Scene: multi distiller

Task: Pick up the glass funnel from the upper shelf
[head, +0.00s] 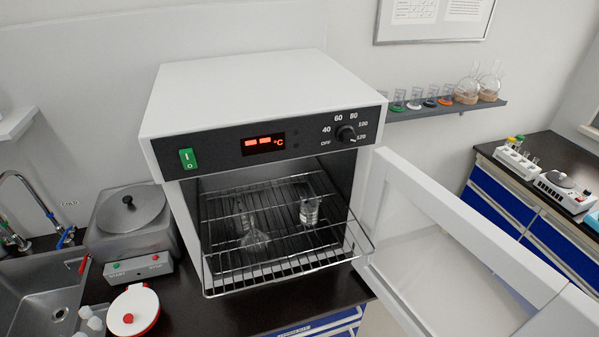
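A clear glass funnel (254,239) is inside the open oven, on the left part of the wire shelf (318,264). It seems to lie on its side, its wide mouth toward the front and its thin stem toward the back. It is transparent and faint against the dark wires, so its exact outline is hard to see. A clear glass vessel, beaker-like (309,211), stands to its right in the oven. I cannot tell clearly on which shelf level each piece rests. Neither of my grippers is in view.
The oven (250,100) stands on a dark counter; its door (470,245) is swung open to the right. A steel bath (131,225), a red-and-white round device (134,311) and a sink (45,300) are at left. A wall shelf (450,108) holds several glass vessels.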

